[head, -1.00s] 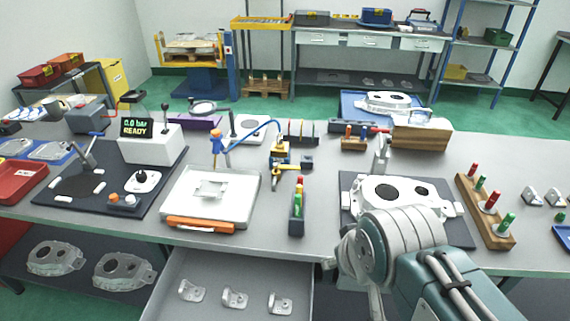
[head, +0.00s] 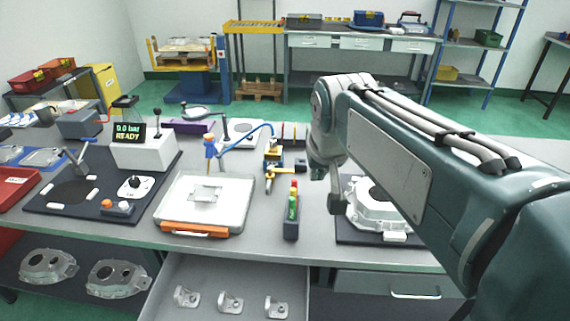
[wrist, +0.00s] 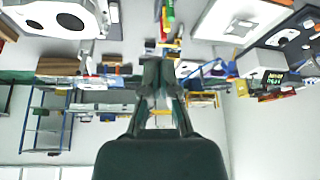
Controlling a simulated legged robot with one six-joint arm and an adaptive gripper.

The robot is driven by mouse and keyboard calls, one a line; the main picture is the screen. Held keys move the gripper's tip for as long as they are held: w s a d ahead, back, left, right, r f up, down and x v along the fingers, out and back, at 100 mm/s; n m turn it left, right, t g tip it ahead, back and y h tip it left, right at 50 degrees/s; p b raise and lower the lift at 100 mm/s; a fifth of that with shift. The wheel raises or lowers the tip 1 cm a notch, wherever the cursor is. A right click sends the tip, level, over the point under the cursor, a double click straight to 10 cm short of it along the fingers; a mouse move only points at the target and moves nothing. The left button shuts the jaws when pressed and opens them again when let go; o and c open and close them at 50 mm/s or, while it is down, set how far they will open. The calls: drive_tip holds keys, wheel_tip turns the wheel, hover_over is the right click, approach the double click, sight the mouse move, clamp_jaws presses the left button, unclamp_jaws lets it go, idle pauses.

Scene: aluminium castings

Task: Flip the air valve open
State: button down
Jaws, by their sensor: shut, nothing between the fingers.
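In the wrist view, the valve (wrist: 164,46) is small, just beyond the fingertips. My gripper (wrist: 160,66) is shut and empty there, apart from the valve. In the head view the arm's end is right of the valve, and the fingers are mostly hidden. A display (head: 129,131) reads 0.0 bar READY.
A block of red, yellow and green pieces (head: 291,215) stands in front of the valve. A white tray (head: 243,202) lies to the left. A white casting (head: 374,219) sits on a dark mat beneath my arm. An open drawer (head: 233,268) juts from the front.

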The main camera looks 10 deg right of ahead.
drive_tip(key=w, duration=0.9)
drive_tip(key=m+g, duration=0.2)
drive_tip(key=m, duration=0.1)
hover_over(281, 170)
drive_tip(key=w+d, duration=0.2)
wheel_tip(281, 170, down, 15)
drive_tip(key=shift+w+d+f+h, duration=0.1)
drive_tip(key=shift+w+f+h, duration=0.1)
drive_tip(key=shift+f+h, duration=0.2)
drive_tip(key=shift+f, duration=0.1)
drive_tip(key=x, duration=0.9)
drive_tip(key=shift+w+f, duration=0.3)
drive_tip(key=shift+s+a, duration=0.3)
drive_tip(key=shift+s, duration=0.65)
drive_tip(key=shift+s+a, duration=0.25)
drive_tip(key=shift+s, duration=0.7)
